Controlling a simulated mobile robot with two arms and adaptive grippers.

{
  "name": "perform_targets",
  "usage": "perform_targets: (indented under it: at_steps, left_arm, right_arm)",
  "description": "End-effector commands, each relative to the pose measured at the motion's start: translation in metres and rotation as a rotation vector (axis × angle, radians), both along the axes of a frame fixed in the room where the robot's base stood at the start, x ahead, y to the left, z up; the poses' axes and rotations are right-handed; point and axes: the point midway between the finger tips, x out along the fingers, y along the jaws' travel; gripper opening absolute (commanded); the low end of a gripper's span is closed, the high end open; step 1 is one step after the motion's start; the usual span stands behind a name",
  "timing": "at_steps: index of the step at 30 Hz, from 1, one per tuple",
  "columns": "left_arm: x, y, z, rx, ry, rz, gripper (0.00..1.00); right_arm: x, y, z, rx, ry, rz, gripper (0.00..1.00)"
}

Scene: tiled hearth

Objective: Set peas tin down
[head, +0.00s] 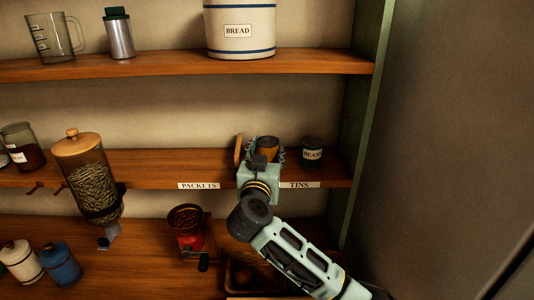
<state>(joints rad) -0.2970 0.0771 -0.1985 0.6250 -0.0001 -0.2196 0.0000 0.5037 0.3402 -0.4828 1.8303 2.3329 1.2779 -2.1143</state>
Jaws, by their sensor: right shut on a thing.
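My right gripper (262,160) reaches up from the lower right to the middle shelf. A TINS label (299,185) is on the shelf edge below. My left gripper is not in view.
A brown rounded thing (238,149) stands close left of the gripper. A PACKETS label (199,186) marks a bare shelf stretch. A green upright (362,130) closes the right side. A red grinder (190,232) and a lidded dispenser (90,185) stand left.

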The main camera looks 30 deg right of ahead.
Motion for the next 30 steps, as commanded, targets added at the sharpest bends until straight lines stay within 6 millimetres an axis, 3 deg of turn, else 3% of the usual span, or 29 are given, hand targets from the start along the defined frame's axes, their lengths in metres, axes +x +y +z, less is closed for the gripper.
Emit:
perform_targets:
  at_steps: [11, 12, 18, 28, 30]
  left_arm:
    - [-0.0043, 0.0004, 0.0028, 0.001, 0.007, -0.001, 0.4]
    - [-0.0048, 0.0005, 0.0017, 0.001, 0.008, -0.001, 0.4]
    - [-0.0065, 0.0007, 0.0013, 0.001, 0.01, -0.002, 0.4]
    - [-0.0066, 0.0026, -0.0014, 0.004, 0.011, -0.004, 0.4]
    - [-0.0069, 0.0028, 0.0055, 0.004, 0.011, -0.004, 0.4]
  right_arm:
    - [-0.0003, -0.0001, -0.0028, 0.0, -0.002, -0.001, 0.06]
    - [-0.0003, 0.0001, -0.0044, 0.001, -0.001, 0.0, 0.48]
    - [-0.0003, 0.0001, -0.0042, 0.001, -0.001, 0.0, 0.64]
    - [-0.0002, 0.0001, -0.0024, 0.001, -0.003, 0.0, 0.64]
    - [-0.0037, 0.0031, 0.0008, 0.0, 0.0, 0.002, 0.64]
